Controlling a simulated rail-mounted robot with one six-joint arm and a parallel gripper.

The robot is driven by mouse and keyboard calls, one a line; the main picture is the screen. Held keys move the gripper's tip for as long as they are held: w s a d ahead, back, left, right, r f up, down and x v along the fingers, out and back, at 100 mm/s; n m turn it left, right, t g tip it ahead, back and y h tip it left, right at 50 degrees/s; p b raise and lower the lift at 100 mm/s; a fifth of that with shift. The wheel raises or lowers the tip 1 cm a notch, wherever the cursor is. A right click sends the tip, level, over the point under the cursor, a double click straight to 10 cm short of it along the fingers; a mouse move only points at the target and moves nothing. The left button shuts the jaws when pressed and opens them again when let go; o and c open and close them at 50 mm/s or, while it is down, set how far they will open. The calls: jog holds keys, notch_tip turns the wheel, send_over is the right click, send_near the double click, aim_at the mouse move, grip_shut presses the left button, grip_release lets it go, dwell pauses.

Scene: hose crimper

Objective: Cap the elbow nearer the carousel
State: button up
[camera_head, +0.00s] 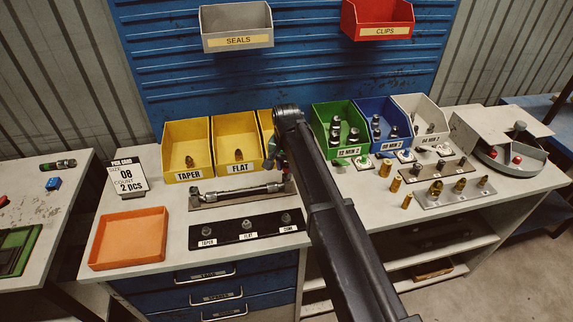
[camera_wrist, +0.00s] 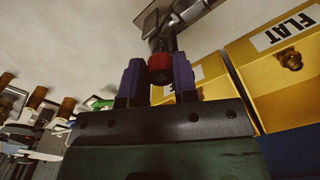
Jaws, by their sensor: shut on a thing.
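A hose with metal end fittings (camera_head: 238,194) lies on a grey plate on the bench, with its right end nearer the carousel (camera_head: 530,164). In the wrist view a grey metal elbow (camera_wrist: 162,32) shows at the top. My gripper (camera_wrist: 158,76) is shut on a red cap (camera_wrist: 160,63), held between its two blue fingers. The cap is right at the elbow's end in that view; I cannot tell whether it is seated on it or only in front of it. In the head view my arm hides most of the gripper, which is above the hose's right end.
Yellow bins (camera_head: 187,150) stand just behind the hose, and green (camera_head: 338,128) and blue bins stand right of my arm. A black label strip (camera_head: 246,230) lies in front. Brass fittings (camera_head: 459,184) stand at right. An orange tray (camera_head: 130,239) sits at left.

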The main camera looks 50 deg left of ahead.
jog(key=shift+f, duration=0.1)
jog(key=shift+f+b, duration=0.35)
jog(key=shift+b, duration=0.1)
jog(key=shift+f+b, duration=0.4)
jog(key=shift+r, duration=0.1)
jog(key=shift+r+p, duration=0.55)
jog(key=shift+p, duration=0.1)
dwell(0.9)
jog(key=shift+f+b, duration=0.65)
